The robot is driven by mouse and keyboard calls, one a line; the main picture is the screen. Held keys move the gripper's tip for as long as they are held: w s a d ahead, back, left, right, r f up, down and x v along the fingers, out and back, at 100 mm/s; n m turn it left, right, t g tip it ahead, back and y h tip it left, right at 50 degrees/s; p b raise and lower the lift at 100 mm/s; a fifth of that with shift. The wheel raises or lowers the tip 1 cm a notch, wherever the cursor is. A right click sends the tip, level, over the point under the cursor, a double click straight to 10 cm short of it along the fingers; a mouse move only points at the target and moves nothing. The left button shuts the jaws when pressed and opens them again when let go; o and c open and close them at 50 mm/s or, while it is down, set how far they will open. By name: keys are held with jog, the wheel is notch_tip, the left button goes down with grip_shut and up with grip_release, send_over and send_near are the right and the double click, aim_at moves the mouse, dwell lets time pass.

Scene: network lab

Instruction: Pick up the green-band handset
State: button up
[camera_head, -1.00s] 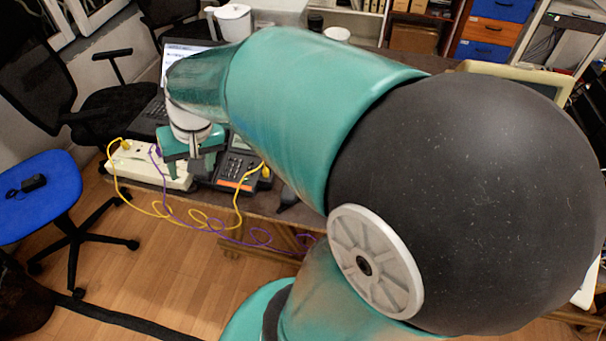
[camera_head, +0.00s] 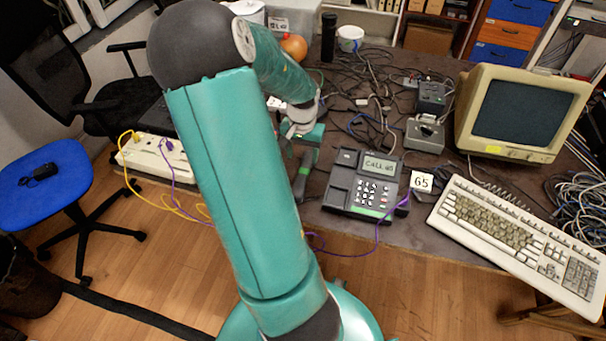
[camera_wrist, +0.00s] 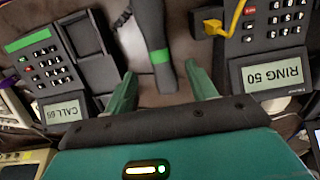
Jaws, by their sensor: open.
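The green-band handset (camera_wrist: 149,22) is dark, with a green ring around it, and lies on the table apart from its phone. In the wrist view my gripper (camera_wrist: 161,72) is open, its two green fingers on either side of the handset, not visibly touching it. In the head view my gripper (camera_head: 303,136) is just above the handset (camera_head: 303,180), which is partly hidden by my arm. The green-striped phone (camera_head: 352,196) stands to the right with an empty cradle and "CALL 65" on its screen; it also shows at left in the wrist view (camera_wrist: 72,78).
Another phone (camera_wrist: 268,52) reading "RING 50", with a yellow plug, is close to the right finger in the wrist view. A purple cable (camera_head: 378,232) hangs from the table front. A keyboard (camera_head: 520,240), a monitor (camera_head: 520,112) and tangled cables (camera_head: 375,85) occupy the right and back.

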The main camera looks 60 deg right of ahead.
aim_at(303, 171)
notch_tip(303, 171, down, 4)
jog(key=shift+f, duration=0.1)
jog(key=f, duration=0.4)
jog(key=shift+s+d+f, duration=0.1)
jog(key=shift+d+f, duration=0.1)
jog(key=shift+f, duration=0.2)
grip_shut()
jog(key=shift+r, duration=0.1)
